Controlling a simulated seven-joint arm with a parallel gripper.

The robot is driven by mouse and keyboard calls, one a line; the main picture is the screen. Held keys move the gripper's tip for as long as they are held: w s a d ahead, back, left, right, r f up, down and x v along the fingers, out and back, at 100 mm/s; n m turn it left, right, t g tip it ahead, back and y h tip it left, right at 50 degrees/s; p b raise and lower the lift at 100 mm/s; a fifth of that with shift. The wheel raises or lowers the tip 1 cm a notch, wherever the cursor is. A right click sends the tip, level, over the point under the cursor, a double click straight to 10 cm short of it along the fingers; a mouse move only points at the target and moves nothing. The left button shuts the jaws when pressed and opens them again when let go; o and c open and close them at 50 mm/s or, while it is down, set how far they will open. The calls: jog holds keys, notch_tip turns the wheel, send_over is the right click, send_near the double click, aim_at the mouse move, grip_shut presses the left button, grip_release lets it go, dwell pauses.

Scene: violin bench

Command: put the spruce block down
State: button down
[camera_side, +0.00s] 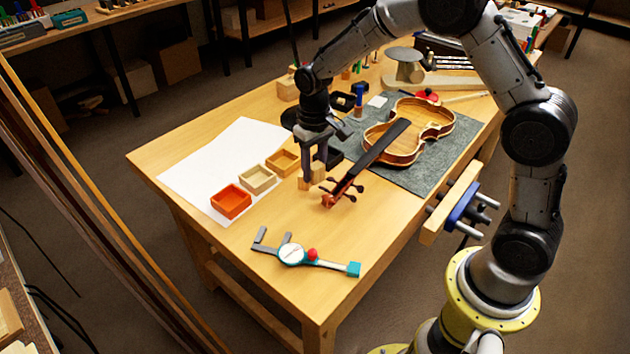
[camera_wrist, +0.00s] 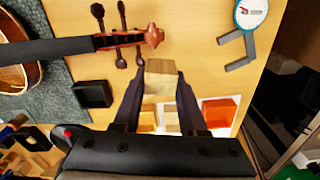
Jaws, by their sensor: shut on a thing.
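The spruce block (camera_wrist: 158,82) is a small pale wooden block, held between the two fingertips in the wrist view. It also shows in the side view (camera_side: 318,171), beside the violin's scroll. My gripper (camera_side: 311,178) is shut on it and points down over the bench. In the wrist view the fingers of my gripper (camera_wrist: 160,88) press on the block's two sides. I cannot tell whether the block touches the bench top or hangs just above it.
The violin (camera_side: 408,135) lies on a grey mat (camera_side: 437,180), its scroll close right of my gripper. Orange (camera_side: 231,201), cream (camera_side: 257,179) and tan (camera_side: 283,162) trays stand to the left. A dial caliper (camera_side: 292,254) lies in front. Bare bench (camera_side: 330,235) lies between.

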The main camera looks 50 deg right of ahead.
jog(key=shift+n, duration=0.7)
jog(key=m, duration=0.1)
jog(key=s+m, duration=0.1)
jog(key=m, duration=0.1)
jog(key=shift+f, duration=0.1)
jog(key=s+d+r+m, duration=0.3)
jog(key=s+d+m, duration=0.7)
jog(key=d, duration=0.4)
jog(key=s+d+r+m, duration=0.2)
jog(key=s+d+m, duration=0.75)
jog(key=d, duration=0.35)
send_over(430, 153)
jog(key=f, duration=0.9)
jog(key=shift+s+a+f, duration=0.2)
jog(key=shift+s+a, duration=0.05)
jog(key=shift+w+d+f, duration=0.1)
jog(key=shift+f, duration=0.1)
jog(key=shift+d+f, duration=0.1)
jog(key=shift+f, duration=1.5)
jog(key=shift+f, duration=0.1)
